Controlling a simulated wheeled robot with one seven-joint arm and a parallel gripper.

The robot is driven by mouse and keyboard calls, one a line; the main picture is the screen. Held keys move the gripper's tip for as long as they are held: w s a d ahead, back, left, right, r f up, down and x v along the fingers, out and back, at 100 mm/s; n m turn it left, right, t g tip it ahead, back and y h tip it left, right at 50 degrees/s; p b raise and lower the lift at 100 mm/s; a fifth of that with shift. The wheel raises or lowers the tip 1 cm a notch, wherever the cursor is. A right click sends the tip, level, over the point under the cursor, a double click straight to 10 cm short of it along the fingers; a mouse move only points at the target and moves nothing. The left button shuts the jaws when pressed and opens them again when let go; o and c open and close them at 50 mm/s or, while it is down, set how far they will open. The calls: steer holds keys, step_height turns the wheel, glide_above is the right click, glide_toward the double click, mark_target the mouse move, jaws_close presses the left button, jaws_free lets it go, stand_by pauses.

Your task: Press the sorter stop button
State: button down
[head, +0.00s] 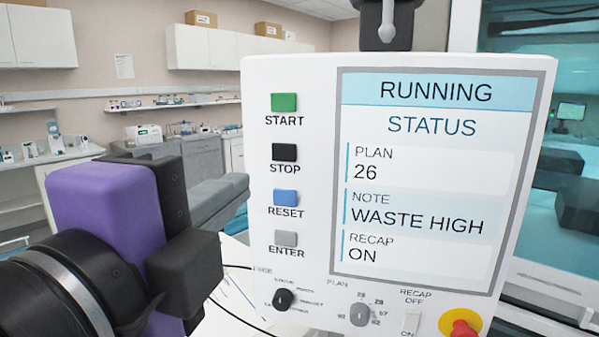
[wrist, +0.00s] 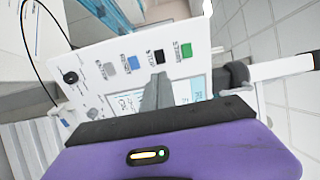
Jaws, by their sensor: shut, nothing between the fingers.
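The STOP button (head: 284,152) is a black square on the white control panel (head: 255,265), below the green START button (head: 284,102) and above the blue RESET button (head: 286,197). The panel's screen (head: 430,180) reads RUNNING, plan 26, WASTE HIGH, recap ON. My gripper (head: 193,270) is purple and black, left of the panel and lower than STOP in the head view. In the wrist view my gripper (wrist: 158,80) is shut and empty. Its grey tip lines up just below the black STOP button (wrist: 159,57); I cannot tell the remaining gap.
The grey ENTER button (head: 286,238) is below RESET. A glass-fronted machine (head: 555,150) stands behind at right. Benches and cabinets are farther back.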

mark_target(284, 154)
steer(key=p+x, duration=0.4)
steer(key=x, duration=0.8)
steer(key=shift+w+d+p, duration=0.1)
steer(key=shift+w+p, duration=0.2)
steer(key=shift+w, duration=0.2)
steer(key=shift+f, duration=0.1)
